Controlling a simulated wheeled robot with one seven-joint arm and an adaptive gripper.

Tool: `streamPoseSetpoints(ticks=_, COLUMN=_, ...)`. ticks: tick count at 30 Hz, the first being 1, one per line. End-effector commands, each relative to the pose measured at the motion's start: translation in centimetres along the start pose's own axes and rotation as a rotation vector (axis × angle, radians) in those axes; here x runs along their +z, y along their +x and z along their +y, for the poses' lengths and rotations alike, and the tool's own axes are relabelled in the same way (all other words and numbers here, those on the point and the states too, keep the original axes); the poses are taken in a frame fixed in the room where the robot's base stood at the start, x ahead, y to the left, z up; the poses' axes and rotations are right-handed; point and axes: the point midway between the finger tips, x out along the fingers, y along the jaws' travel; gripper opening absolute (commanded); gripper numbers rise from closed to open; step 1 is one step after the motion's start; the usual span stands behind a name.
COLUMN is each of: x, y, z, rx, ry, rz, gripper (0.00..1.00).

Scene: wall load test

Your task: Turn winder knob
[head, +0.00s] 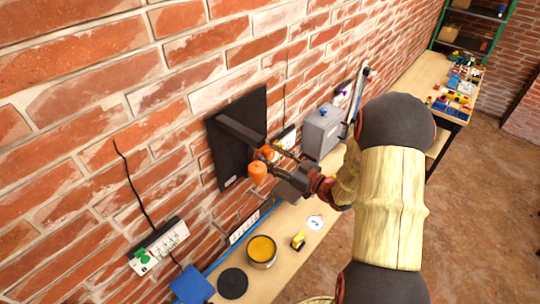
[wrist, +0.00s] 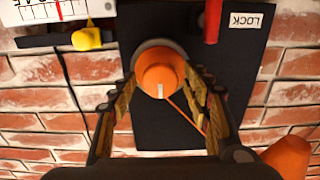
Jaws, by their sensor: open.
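The winder knob is an orange round knob with a pale mark (wrist: 160,72), on a grey collar against a black wall panel (wrist: 140,30). In the head view the panel (head: 228,165) hangs on the brick wall, with an orange part (head: 266,152) beside my gripper (head: 283,168). In the wrist view my gripper (wrist: 162,88) is open, with one finger on each side of the knob. I cannot tell whether the fingers touch it. A thin orange line runs down and right from the knob. A red part (wrist: 213,18) and a LOCK label (wrist: 246,20) are on the panel.
An orange cylinder (head: 257,173) hangs near my gripper. A grey box (head: 322,130) is right of the panel. The bench below holds a yellow-filled bowl (head: 261,251) and a dark disc (head: 232,283). A white gauge with a yellow part (wrist: 87,38) is left of the panel.

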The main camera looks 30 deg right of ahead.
Motion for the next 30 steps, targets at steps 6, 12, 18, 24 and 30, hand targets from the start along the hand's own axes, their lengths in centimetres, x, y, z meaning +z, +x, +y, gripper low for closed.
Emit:
streamPoseSetpoints(ticks=6, x=0.0, y=-3.8, z=0.2, rx=0.006, ry=0.000, rz=0.000, gripper=0.48)
streamPoseSetpoints(ticks=12, x=0.0, y=-7.6, z=0.2, rx=0.005, ry=-0.001, rz=0.000, gripper=0.48)
streamPoseSetpoints(ticks=18, x=0.0, y=-10.2, z=0.1, rx=0.003, ry=0.000, rz=0.000, gripper=0.48)
streamPoseSetpoints(ticks=24, x=0.0, y=-11.2, z=0.0, rx=0.001, ry=0.000, rz=0.000, gripper=0.48)
streamPoseSetpoints(ticks=30, x=0.0, y=-11.3, z=0.0, rx=0.000, ry=0.000, rz=0.000, gripper=0.48)
